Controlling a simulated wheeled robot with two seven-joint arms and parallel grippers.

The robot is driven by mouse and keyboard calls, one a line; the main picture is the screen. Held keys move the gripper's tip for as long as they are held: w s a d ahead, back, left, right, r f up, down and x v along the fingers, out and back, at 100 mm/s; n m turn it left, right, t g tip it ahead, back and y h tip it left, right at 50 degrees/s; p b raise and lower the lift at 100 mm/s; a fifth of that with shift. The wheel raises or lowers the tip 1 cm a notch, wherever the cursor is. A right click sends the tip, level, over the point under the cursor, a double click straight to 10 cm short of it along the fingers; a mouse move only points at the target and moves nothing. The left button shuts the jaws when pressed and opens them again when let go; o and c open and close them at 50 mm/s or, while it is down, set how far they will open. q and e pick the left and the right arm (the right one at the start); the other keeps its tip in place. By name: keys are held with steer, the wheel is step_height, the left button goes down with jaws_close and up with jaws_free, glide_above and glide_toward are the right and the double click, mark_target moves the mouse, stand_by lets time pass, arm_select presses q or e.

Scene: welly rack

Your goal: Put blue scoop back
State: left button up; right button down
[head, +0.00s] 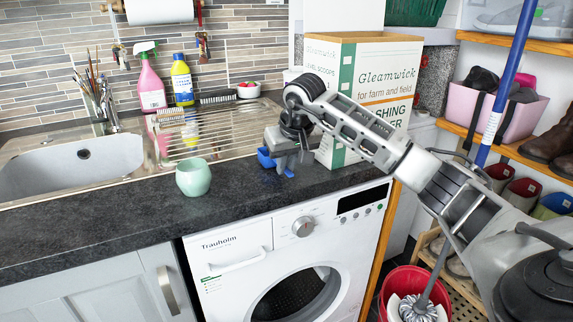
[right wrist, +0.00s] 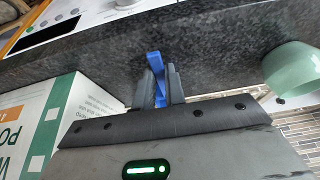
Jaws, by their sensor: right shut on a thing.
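My right gripper (head: 285,158) hangs low over the dark worktop, beside the washing powder box. It is shut on the blue scoop (head: 265,158), whose blue parts show on both sides of the fingers. In the right wrist view the scoop's blue handle (right wrist: 155,62) sits between the two fingers (right wrist: 160,88). The gripper hides most of the scoop, and I cannot tell whether it touches the worktop. The tall Gleamwick box (head: 378,60) stands upright just right of the gripper; its lower part is partly behind my arm. It also shows in the right wrist view (right wrist: 45,125). My left gripper is not in view.
A pale green cup (head: 193,178) stands left of the gripper. A blue pole (head: 505,75) stands to the right.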

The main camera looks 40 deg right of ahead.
steer(key=shift+f, duration=0.25)
steer(key=shift+f, duration=0.15)
steer(key=c, duration=1.5)
jaws_free()
steer(key=shift+o, duration=0.2)
